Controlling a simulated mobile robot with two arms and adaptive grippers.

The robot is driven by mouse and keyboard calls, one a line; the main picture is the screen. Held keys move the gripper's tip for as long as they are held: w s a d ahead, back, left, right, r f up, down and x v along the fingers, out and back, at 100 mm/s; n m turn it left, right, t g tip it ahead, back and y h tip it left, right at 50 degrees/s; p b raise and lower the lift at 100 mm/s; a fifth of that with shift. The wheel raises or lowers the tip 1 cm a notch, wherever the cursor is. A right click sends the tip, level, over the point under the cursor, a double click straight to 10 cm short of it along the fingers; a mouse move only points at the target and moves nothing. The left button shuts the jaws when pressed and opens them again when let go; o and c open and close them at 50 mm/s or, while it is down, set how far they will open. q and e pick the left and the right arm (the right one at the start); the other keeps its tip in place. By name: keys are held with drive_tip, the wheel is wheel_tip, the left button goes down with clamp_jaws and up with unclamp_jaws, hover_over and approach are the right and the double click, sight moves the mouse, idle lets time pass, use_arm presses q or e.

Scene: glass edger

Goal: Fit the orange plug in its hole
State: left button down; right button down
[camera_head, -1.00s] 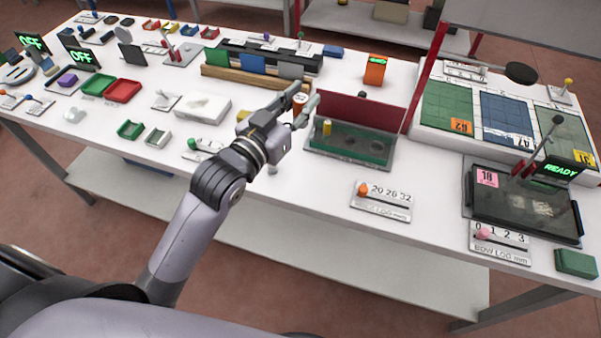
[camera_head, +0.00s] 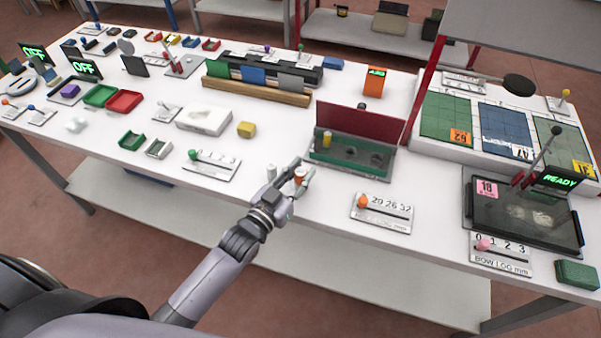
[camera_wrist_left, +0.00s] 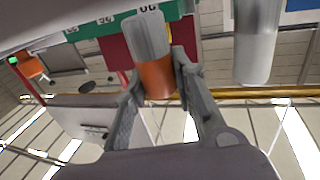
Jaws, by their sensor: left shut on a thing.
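The orange plug (camera_head: 300,175) is at the front of the bench, between the fingers of my left gripper (camera_head: 298,181), which is shut on it. In the left wrist view the plug (camera_wrist_left: 157,78) shows an orange part and a pale grey part between the fingertips (camera_wrist_left: 160,88). The green block with holes (camera_head: 350,158) stands farther back and to the right, with a red upright panel behind it. A yellow plug (camera_head: 327,139) stands in its left hole; dark round holes show to the right. The gripper is apart from the block. My right gripper is not in view.
A pale grey cylinder (camera_head: 271,173) stands close left of my gripper; it is large in the left wrist view (camera_wrist_left: 257,42). A yellow block (camera_head: 246,129) and a slider plate (camera_head: 211,164) lie to the left. Another slider plate (camera_head: 382,213) lies right, near the front edge.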

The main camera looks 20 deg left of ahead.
use_arm(q)
drive_tip(key=shift+f, duration=0.2)
drive_tip(key=shift+f, duration=0.1)
drive_tip(key=shift+f, duration=0.15)
drive_tip(key=c, duration=1.3)
unclamp_jaws()
drive_tip(key=shift+c, duration=0.2)
